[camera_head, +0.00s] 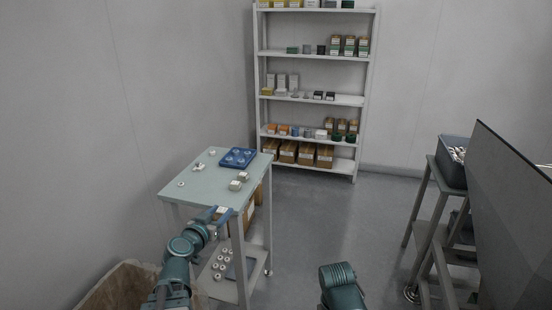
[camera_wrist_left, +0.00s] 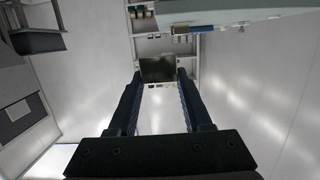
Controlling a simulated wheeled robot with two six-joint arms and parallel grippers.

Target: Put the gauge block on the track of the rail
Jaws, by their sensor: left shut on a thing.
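My left gripper (camera_head: 222,212) is in front of the near right edge of the pale table, at about tabletop height in the picture. It is shut on a small block, taken as the gauge block, which looks dark between the fingertips in the left wrist view (camera_wrist_left: 157,68). In the head view the block is too small to make out clearly. I cannot make out the rail or its track for certain. Two small pale blocks (camera_head: 235,185) sit near the table's right edge. My right gripper is out of view; only part of that arm shows at the bottom.
The pale table (camera_head: 180,195) bears a blue tray (camera_head: 238,157) at the back and small white parts at the left. Its lower shelf holds several white round parts (camera_head: 222,262). A brown bin (camera_head: 113,287) stands at lower left. A shelf rack (camera_head: 318,98) stands behind.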

